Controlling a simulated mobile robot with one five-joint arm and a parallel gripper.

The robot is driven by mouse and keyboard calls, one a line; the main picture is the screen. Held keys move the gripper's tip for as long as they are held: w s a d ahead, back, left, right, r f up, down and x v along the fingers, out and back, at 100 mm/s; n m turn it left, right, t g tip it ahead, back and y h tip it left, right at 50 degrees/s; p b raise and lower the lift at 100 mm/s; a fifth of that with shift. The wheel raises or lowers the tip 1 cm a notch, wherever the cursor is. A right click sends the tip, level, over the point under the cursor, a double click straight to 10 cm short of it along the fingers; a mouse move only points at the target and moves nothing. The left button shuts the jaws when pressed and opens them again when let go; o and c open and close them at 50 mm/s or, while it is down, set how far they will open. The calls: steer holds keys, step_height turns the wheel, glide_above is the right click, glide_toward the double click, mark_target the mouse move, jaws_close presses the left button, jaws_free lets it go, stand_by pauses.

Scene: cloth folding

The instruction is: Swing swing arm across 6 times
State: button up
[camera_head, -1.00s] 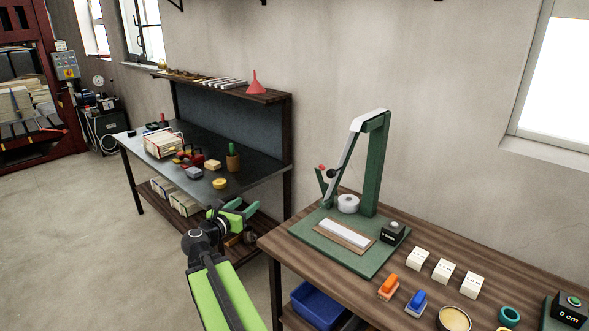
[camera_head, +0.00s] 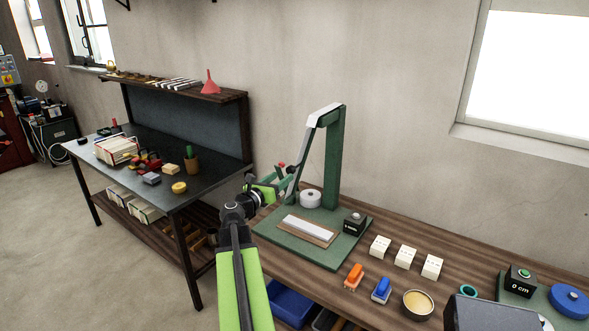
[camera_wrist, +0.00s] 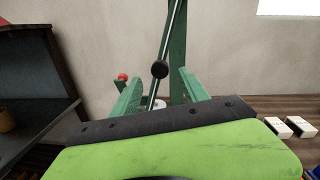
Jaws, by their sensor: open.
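The swing arm (camera_head: 307,145) hangs at a slant from the top of a green stand (camera_head: 333,160), its lower end toward the left. In the wrist view the arm shows as a thin rod (camera_wrist: 173,32) with a black knob (camera_wrist: 160,69). My gripper (camera_head: 272,186) is open, at the left of the stand near the arm's lower end. In the wrist view the rod and knob appear between its two green fingers (camera_wrist: 160,88); I cannot tell whether they touch. A red ball (camera_wrist: 123,76) shows by the left finger.
The stand's green base holds a white roll (camera_head: 311,198) and a pale block (camera_head: 307,229). White blocks (camera_head: 405,256), an orange-handled stamp (camera_head: 354,275), a blue one (camera_head: 381,289) and a bowl (camera_head: 418,304) stand to the right. A second bench (camera_head: 215,180) is at left.

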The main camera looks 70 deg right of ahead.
mark_target(294, 168)
steer(key=x, duration=0.9)
steer(key=shift+d, duration=0.3)
jaws_close()
stand_by(0.8)
